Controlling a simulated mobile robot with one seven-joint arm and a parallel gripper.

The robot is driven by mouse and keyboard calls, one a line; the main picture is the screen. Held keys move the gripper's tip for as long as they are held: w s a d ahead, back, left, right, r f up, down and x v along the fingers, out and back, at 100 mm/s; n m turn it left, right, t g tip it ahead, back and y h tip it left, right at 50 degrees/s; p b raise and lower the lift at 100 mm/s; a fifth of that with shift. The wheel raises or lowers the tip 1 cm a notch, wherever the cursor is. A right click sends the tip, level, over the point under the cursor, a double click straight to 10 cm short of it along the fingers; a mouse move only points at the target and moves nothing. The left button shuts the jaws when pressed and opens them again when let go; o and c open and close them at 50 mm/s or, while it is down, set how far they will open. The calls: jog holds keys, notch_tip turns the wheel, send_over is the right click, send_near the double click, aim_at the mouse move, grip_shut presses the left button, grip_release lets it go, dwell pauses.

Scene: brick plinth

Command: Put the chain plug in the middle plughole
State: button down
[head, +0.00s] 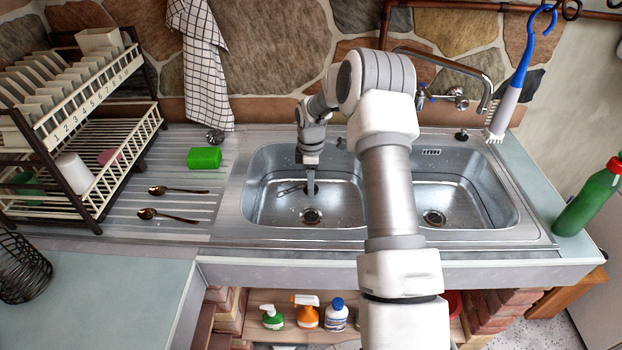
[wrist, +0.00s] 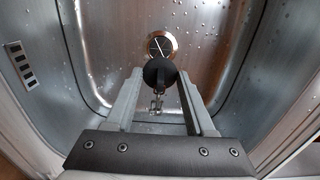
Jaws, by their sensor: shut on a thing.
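My gripper (head: 311,190) is inside the left basin (head: 262,205) of the steel sink, pointing down. In the wrist view my gripper (wrist: 158,85) is shut on a round black plug (wrist: 158,70) with small metal links hanging by it. The plug is in front of a plughole (wrist: 160,42) and partly covers it; the gap between them is hard to judge. In the head view one plughole (head: 311,215) shows in the left basin and another plughole (head: 434,216) in the right basin. My arm hides the part between the basins.
A tap (head: 450,65) is at the back. A small black stopper (head: 462,135) and a silver strainer (head: 215,137) stand behind and left. A green sponge (head: 204,158) and two spoons (head: 168,216) lie on the drainboard, beside the dish rack (head: 95,200). A green bottle (head: 588,203) stands right.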

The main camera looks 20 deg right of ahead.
aim_at(311, 217)
jog(key=shift+f+b, duration=3.05)
jog(key=shift+f, duration=2.35)
jog(key=shift+f+b, duration=0.35)
jog(key=shift+f, duration=0.1)
jog(key=shift+c, duration=0.9)
grip_release()
jog(key=shift+r, duration=0.1)
